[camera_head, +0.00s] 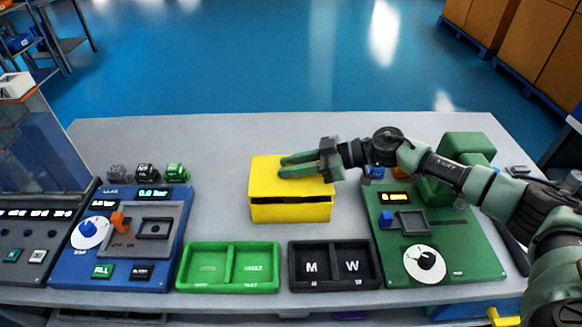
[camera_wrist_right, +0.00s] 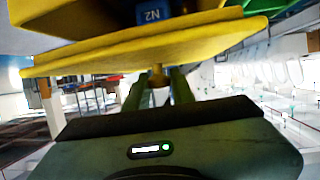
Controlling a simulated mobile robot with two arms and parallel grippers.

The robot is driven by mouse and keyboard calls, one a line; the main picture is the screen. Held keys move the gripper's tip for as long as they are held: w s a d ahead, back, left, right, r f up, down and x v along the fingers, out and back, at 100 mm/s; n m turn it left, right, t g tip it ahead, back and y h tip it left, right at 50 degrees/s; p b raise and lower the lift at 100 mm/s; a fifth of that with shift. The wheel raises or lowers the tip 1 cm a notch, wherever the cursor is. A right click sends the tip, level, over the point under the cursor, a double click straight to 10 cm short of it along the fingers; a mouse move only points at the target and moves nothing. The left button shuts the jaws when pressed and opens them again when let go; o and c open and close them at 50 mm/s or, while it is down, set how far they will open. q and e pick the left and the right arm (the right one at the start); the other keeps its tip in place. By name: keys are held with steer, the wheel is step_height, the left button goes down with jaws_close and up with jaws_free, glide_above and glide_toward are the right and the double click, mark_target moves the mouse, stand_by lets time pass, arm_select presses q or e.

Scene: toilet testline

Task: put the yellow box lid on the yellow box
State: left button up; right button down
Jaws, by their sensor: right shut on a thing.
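The yellow box (camera_head: 290,212) stands on the grey table near its middle. The yellow lid (camera_head: 265,172) is over the box's top, with a dark gap between lid and box along the front. My right gripper (camera_head: 281,167) is above the lid, reaching in from the right. In the wrist view my right gripper (camera_wrist_right: 158,88) is shut on the small knob of the lid (camera_wrist_right: 110,58). A blue item marked N2 (camera_wrist_right: 155,12) shows beyond the lid, between yellow walls of the box (camera_wrist_right: 22,15). Whether the lid touches the box is unclear. My left gripper is out of view.
A green two-part tray (camera_head: 229,267) and a black tray marked M and W (camera_head: 334,288) lie in front of the box. A blue console (camera_head: 80,268) is at left, a green machine (camera_head: 465,260) at right. The table behind the box is clear.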

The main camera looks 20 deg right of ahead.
steer(key=shift+f, duration=0.2)
steer(key=shift+f, duration=0.1)
steer(key=shift+f, duration=0.5)
steer(key=c, duration=1.2)
jaws_free()
steer(key=shift+r, duration=0.15)
steer(key=shift+r, duration=0.3)
steer(key=shift+p+v, duration=1.95)
steer(key=shift+v, duration=4.2)
